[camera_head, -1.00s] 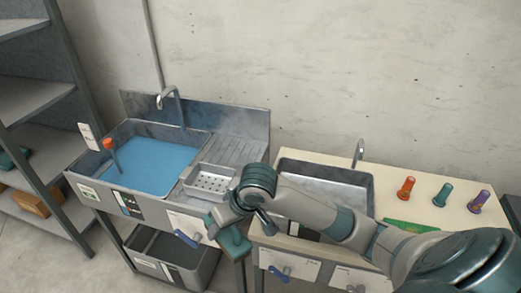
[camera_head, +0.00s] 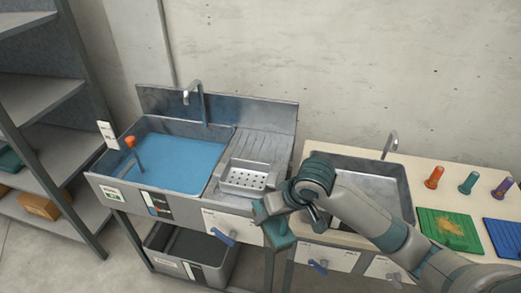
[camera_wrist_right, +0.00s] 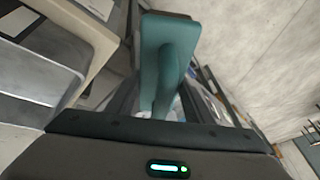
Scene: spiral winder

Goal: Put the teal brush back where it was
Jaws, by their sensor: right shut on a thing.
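My right gripper (camera_head: 278,212) is shut on the teal brush (camera_head: 281,236), in front of the gap between the two sink units. In the right wrist view the teal brush (camera_wrist_right: 168,45) stands out from between the fingers (camera_wrist_right: 165,108), its broad flat end away from the palm. Its bristles cannot be made out. My left gripper is not in view.
The left unit has a blue-filled basin (camera_head: 180,160) with an orange-topped stick (camera_head: 131,143) and a perforated tray (camera_head: 246,178). The right counter holds an empty sink (camera_head: 375,195), orange (camera_head: 434,178), teal (camera_head: 468,183) and purple (camera_head: 502,188) upright objects, a soiled green mat (camera_head: 448,230) and a blue mat (camera_head: 505,238).

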